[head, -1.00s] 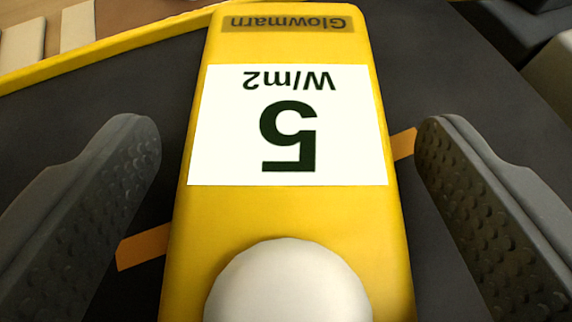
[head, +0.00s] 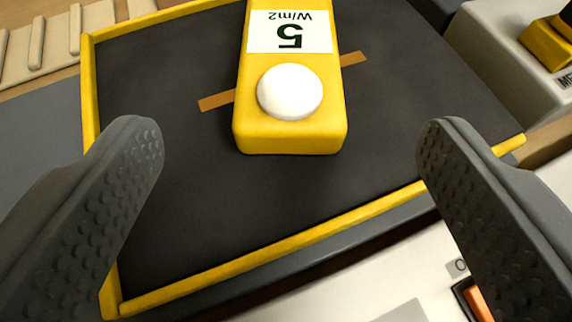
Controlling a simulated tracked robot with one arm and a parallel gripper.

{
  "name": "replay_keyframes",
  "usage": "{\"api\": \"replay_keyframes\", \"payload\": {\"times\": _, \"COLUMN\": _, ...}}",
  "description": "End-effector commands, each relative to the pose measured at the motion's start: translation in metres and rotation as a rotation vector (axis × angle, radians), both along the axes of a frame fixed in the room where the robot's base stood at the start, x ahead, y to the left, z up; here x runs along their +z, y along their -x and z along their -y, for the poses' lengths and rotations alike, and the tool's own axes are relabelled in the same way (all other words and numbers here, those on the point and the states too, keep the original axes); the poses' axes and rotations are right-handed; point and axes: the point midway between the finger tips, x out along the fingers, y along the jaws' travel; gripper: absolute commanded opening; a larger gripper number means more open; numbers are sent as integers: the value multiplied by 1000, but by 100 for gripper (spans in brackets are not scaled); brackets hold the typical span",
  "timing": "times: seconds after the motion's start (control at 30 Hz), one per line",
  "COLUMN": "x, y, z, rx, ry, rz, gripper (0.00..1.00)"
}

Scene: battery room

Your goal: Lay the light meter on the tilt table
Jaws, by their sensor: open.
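The light meter (head: 291,133) is a yellow block with a white dome and a white display reading 5 W/m2, upside down in the picture. It lies flat on the dark top of the tilt table (head: 190,190), across an orange stripe; its far end is cut off by the picture's top edge. The tilt table has a raised yellow rim. My gripper (head: 290,150) is open and empty. Its two fingers stand wide apart on the near side of the meter, touching nothing that I can see.
A pale box (head: 510,60) with a yellow and black part stands at the upper right. A pale panel (head: 400,275) with an orange switch (head: 477,300) lies below the table's near rim. Pale slats (head: 36,45) are at the upper left.

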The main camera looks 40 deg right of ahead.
Motion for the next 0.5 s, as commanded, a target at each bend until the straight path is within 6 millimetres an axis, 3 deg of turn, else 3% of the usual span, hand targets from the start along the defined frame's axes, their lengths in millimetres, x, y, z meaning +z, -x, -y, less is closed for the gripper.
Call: {"api": "replay_keyframes", "payload": {"times": 0.5, "x": 14, "y": 9, "z": -2, "rx": 5, "ry": -12, "rz": -8, "gripper": 76}}
